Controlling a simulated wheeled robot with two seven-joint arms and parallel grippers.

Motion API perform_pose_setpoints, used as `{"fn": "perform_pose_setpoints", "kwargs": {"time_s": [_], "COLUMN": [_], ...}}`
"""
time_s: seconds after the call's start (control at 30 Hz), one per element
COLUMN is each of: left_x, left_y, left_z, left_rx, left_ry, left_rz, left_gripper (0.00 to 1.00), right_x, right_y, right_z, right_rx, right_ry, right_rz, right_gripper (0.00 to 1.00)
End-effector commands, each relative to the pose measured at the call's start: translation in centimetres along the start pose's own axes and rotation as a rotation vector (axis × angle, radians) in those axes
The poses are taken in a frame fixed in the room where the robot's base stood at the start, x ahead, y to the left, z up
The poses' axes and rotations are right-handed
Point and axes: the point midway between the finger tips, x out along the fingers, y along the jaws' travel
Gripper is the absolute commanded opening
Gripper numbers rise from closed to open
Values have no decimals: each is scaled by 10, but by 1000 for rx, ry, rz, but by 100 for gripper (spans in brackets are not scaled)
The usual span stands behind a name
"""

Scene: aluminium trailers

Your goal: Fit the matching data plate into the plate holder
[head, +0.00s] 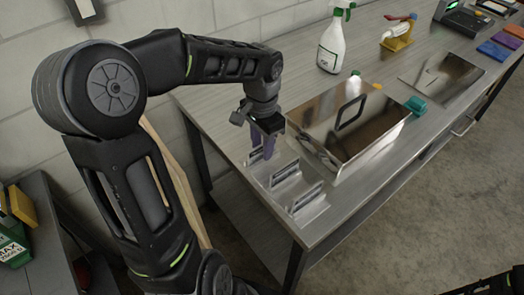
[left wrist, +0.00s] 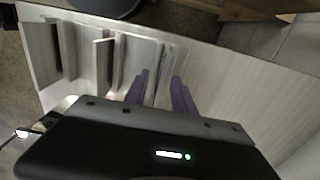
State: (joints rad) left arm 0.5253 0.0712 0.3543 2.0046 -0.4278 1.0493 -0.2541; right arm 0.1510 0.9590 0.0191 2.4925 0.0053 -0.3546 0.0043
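Several data plates stand in a row of metal stands on the bench: a near one (head: 306,197), a middle one (head: 285,174) and a far one (head: 256,156). My left gripper (head: 262,146), with purple fingers, points down at the far plate. In the left wrist view its fingers (left wrist: 160,92) are apart, with the upright far plate and stand (left wrist: 157,72) between them; I see no clear contact. A dark square frame (head: 351,112), perhaps the plate holder, is on top of a shiny metal box (head: 365,150). Plate markings are too small to read. My right gripper is out of view.
A white spray bottle (head: 332,45) stands behind the box. A teal object (head: 415,106) lies right of it, and a metal sheet (head: 440,76) lies farther right. The bench's front edge (head: 360,205) is close to the box and stands.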

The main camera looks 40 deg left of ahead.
Motion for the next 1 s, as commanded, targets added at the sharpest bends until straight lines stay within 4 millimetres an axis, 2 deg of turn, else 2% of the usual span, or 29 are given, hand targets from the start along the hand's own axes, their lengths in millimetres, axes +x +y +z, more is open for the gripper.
{"fn": "perform_pose_setpoints", "kwargs": {"time_s": [0.43,0.8,1.0], "left_x": [0,-1,-1], "left_y": [0,0,0], "left_z": [0,0,0], "left_rx": [0,0,0], "left_ry": [1,1,1], "left_rz": [0,0,0], "left_gripper": [31,1,0], "right_x": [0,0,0], "right_y": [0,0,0], "right_z": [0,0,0], "right_rx": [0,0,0], "right_ry": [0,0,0], "right_rz": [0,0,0], "right_gripper": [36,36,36]}}
